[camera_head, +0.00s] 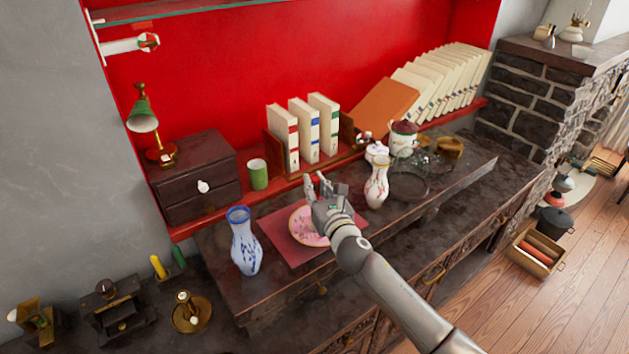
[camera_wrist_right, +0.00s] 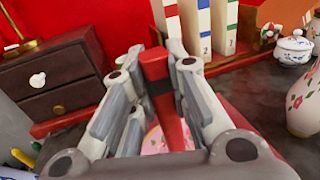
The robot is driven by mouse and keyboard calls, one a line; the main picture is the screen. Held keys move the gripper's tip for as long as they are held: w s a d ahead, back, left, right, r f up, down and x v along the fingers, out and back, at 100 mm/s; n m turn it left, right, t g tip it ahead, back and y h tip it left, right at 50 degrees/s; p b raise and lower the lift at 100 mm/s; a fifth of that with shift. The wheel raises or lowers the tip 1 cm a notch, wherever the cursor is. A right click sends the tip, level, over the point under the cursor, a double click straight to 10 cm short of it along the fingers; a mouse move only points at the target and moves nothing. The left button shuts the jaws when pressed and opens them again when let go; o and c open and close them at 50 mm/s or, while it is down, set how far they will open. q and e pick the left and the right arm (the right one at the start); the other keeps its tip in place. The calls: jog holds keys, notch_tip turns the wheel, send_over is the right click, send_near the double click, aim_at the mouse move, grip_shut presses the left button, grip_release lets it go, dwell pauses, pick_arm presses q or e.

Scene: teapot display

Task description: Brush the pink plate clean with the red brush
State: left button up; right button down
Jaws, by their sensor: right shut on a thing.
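The pink plate (camera_head: 300,228) lies flat on a red mat (camera_head: 275,238) on the dark cabinet top. It has a patterned face, and my right gripper and wrist cover its right part. My right gripper (camera_head: 318,186) is over the plate's far right side. In the right wrist view it is shut on the red brush (camera_wrist_right: 155,66), whose red handle with a black band stands roughly upright between the fingers. The brush's lower end is hidden, so I cannot tell if it touches the plate. A sliver of the pink plate (camera_wrist_right: 153,140) shows between the fingers. My left gripper is not in view.
A blue-and-white vase (camera_head: 245,245) stands left of the mat, and a floral vase (camera_head: 376,184) stands to its right. Behind are a green cup (camera_head: 258,174), upright books (camera_head: 305,130) and a small drawer box (camera_head: 193,175). Glassware (camera_head: 415,170) stands farther right.

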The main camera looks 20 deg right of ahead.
jog(key=shift+s+p, duration=0.15)
jog(key=shift+p, duration=0.35)
jog(key=shift+d, duration=1.15)
dwell(0.6)
jog(key=shift+r, duration=0.1)
notch_tip(320, 180, up, 6)
jog(key=p, duration=0.6)
